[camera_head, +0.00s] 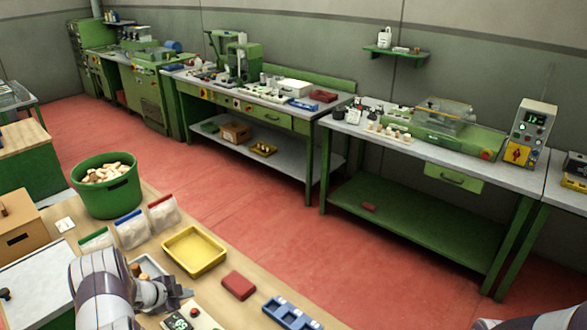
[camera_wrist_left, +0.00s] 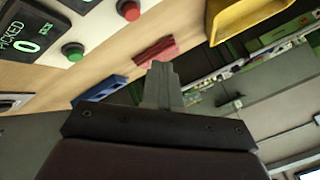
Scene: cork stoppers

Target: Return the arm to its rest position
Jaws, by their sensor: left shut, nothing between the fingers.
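My left arm (camera_head: 100,290) comes in at the lower left of the head view, above the wooden table. Its gripper (camera_head: 184,293) points right, over the table between a small pale tray (camera_head: 150,266) and a counter box (camera_head: 192,318). In the left wrist view the gripper (camera_wrist_left: 162,68) has its fingers together, with nothing between them. The counter box (camera_wrist_left: 40,20) there shows "PICKED 0" beside a green and a red button. A piece of my right arm shows at the lower right of the head view; its gripper is out of sight.
A yellow tray (camera_head: 194,262), a red block (camera_head: 238,285) and a blue holder (camera_head: 290,313) lie right of the gripper. Bags with coloured tops (camera_head: 132,230) and a green tub of corks (camera_head: 108,190) stand behind. Green workbenches (camera_head: 420,215) line the wall beyond red floor.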

